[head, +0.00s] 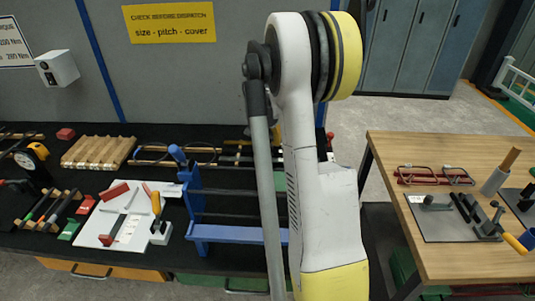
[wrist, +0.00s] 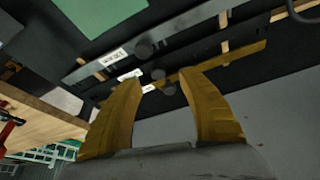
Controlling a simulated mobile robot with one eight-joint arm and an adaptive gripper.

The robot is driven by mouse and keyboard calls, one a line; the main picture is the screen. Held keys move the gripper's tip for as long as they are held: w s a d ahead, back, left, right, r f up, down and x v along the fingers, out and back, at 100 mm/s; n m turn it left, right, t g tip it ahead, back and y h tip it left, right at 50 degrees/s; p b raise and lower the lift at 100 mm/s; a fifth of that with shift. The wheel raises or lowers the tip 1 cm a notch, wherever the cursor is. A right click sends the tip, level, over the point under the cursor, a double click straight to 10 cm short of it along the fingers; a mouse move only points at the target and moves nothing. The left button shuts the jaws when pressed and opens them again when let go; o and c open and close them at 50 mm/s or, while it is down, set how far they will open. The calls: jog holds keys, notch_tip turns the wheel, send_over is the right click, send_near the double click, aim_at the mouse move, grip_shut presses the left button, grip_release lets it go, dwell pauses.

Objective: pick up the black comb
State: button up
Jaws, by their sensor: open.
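I cannot pick out the black comb for certain. In the wrist view, long dark bars (wrist: 195,32) with white labels and round black knobs lie across the picture beyond my fingers, and the comb may be among them. My gripper (wrist: 162,80) is open, its two yellow-brown fingers apart with nothing between them. The fingertips appear close to a knob and a yellowish strip (wrist: 225,60); whether they touch cannot be told. In the head view my arm hides the gripper and part of the dark bench behind it.
A blue frame (head: 195,210) stands on the black bench left of my arm. A white board with tools (head: 92,232) and a wooden slatted rack (head: 97,152) lie farther left. A wooden table (head: 435,150) with red-handled items and a grey plate stands at right, across a gap.

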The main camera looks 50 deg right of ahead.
aim_at(270, 145)
jog(key=b+x, duration=0.2)
jog(key=x, duration=0.3)
jog(key=shift+s+d+f, duration=0.1)
jog(key=shift+d+f, duration=0.15)
jog(key=shift+f, duration=0.1)
jog(key=shift+r, duration=0.15)
grip_shut()
